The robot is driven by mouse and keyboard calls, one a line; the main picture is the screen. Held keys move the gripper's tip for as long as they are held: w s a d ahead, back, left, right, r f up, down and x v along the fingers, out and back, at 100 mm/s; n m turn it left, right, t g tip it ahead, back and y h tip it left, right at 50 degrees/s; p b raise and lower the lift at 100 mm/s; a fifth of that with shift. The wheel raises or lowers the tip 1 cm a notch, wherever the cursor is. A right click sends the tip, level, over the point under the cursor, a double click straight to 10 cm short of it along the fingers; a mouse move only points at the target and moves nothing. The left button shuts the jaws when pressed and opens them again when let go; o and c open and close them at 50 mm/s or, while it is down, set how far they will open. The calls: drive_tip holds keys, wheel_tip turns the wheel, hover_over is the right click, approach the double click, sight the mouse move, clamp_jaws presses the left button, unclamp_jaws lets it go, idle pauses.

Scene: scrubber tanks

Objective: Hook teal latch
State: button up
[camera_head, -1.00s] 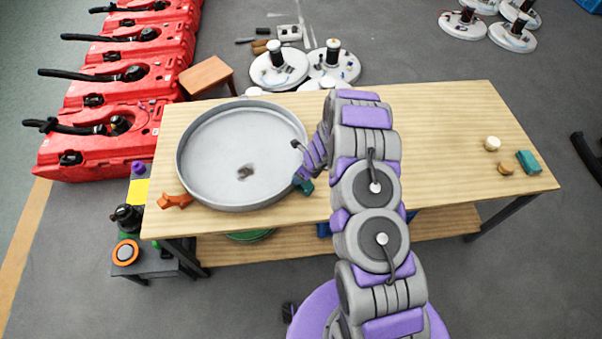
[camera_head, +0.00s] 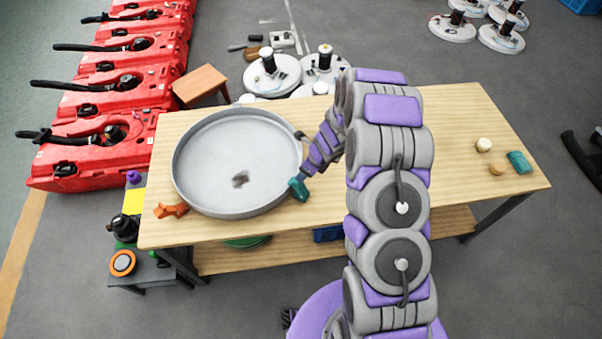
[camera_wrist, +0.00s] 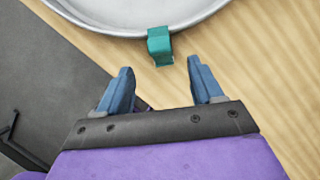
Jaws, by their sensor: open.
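The teal latch (camera_head: 298,188) sits at the right front rim of the round grey pan (camera_head: 236,202). In the wrist view the teal latch (camera_wrist: 160,46) touches the outside of the pan rim (camera_wrist: 110,32) and hangs over the wooden table top. My gripper (camera_wrist: 160,80) is open and empty, with two blue fingers pointing toward the latch. In the head view my arm hides most of the gripper. An orange latch (camera_head: 171,211) sits at the pan's left front rim.
The wooden table (camera_head: 445,135) is mostly clear on the right. A teal block (camera_head: 519,162), a cream cylinder (camera_head: 483,145) and a small tan piece (camera_head: 496,169) lie near its right end. A dark smudge (camera_head: 240,179) is in the pan. Red tanks (camera_head: 85,160) stand at left.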

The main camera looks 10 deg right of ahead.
drive_tip(key=v, duration=0.6)
drive_tip(key=shift+p, duration=0.35)
drive_tip(key=s+a+r+n+g+y+b, duration=0.1)
drive_tip(key=s+a+r+n+b, duration=0.2)
drive_tip(key=s+r+n, duration=0.4)
drive_tip(key=s+a+r+n+g+b, duration=0.1)
drive_tip(key=s+a+r+n+b, duration=0.2)
drive_tip(key=s+r+n, duration=0.35)
drive_tip(key=s+d+r+n+g+h+b, duration=0.1)
drive_tip(key=s+n, duration=0.5)
drive_tip(key=s, duration=0.6)
drive_tip(key=s+d+r+n+g+h+b, duration=0.1)
drive_tip(key=s+d+n+b, duration=0.4)
drive_tip(key=s, duration=0.8)
drive_tip(key=shift+s+d+r+n+g+h, duration=0.3)
drive_tip(key=shift+d+r+n+h, duration=0.35)
drive_tip(key=shift+h, duration=0.55)
